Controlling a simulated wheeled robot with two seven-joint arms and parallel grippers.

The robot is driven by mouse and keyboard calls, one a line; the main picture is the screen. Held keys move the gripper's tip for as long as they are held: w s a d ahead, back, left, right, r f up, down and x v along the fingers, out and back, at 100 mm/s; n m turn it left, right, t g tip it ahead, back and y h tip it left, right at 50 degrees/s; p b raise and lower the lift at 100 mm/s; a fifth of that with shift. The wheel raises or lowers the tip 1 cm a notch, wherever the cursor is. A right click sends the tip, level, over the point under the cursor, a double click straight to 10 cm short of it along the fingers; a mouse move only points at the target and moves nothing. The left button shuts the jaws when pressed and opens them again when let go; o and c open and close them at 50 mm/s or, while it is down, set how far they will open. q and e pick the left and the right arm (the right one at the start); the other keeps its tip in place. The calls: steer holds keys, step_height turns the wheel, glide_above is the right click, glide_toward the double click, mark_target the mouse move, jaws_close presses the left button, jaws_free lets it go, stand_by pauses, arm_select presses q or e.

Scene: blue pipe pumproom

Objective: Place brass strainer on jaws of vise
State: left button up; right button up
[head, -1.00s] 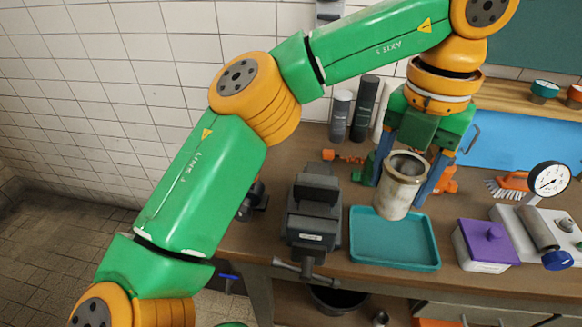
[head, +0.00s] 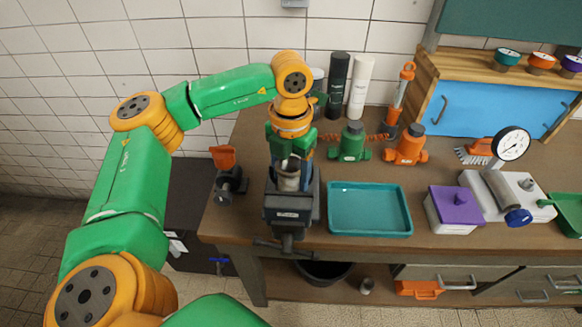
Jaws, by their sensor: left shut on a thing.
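The brass strainer (head: 289,181), a pale, worn cylinder with a dark open top, is upright over the dark grey vise (head: 288,214). The arm and gripper hide part of the strainer's rim and the back of the vise. My right gripper is not in view.
An empty teal tray (head: 369,231) lies right of the vise, then a purple-lidded box (head: 455,210) and a pressure gauge (head: 511,145). An orange-topped tool (head: 228,175) stands to the left.

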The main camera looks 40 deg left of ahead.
arm_select(q)
steer(key=shift+f+b, duration=0.25)
steer(key=shift+b, duration=0.05)
steer(key=o, duration=1.2)
steer(key=shift+r, duration=0.1)
steer(key=shift+r+p, duration=0.25)
steer(key=shift+p, duration=0.05)
step_height(320, 180, up, 12)
steer(key=shift+f+p, duration=0.1)
steer(key=shift+p, duration=0.25)
